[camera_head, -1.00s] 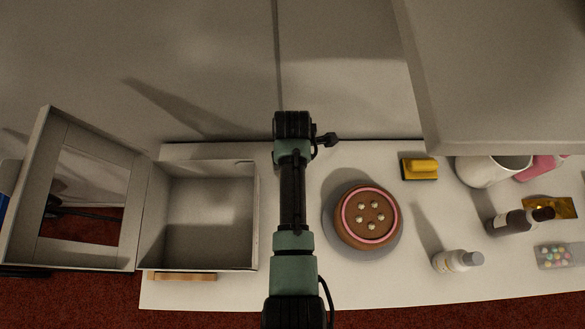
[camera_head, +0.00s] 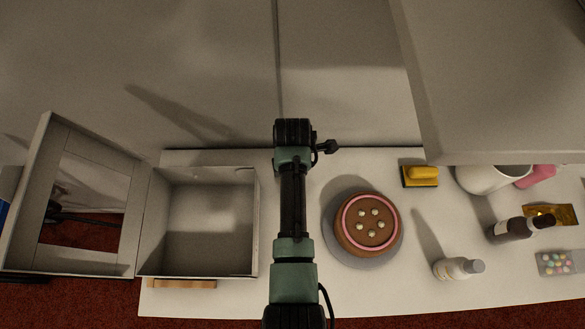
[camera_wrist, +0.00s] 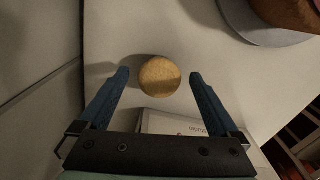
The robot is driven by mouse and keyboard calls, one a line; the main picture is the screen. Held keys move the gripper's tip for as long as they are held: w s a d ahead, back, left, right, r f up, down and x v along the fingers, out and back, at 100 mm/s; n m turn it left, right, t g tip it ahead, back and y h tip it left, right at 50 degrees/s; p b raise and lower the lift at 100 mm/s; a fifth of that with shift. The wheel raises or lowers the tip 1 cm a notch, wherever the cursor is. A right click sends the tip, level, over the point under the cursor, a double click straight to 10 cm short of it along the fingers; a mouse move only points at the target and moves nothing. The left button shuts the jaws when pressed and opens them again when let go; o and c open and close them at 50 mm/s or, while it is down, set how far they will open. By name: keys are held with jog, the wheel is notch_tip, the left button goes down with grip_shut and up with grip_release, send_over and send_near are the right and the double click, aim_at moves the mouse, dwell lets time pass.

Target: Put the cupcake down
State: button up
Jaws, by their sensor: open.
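The cupcake (camera_wrist: 160,79) shows in the wrist view as a round, golden-brown top. It lies between the two blue fingers of my gripper (camera_wrist: 159,75), near their tips. The fingers are open, with a visible gap on each side of the cupcake. It appears to be on the white table, but its underside is hidden. In the head view my arm hides the cupcake and the fingers.
An open box (camera_head: 200,271) stands left of my arm. A pink-rimmed chocolate cake (camera_head: 369,231) sits on a grey turntable (camera_head: 366,263) to the right. Farther right are a yellow-and-black block (camera_head: 420,175), a white bottle (camera_head: 455,268) and a dark bottle (camera_head: 512,229).

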notch_tip(320, 180, up, 12)
jog(key=shift+f, duration=0.15)
dwell(0.7)
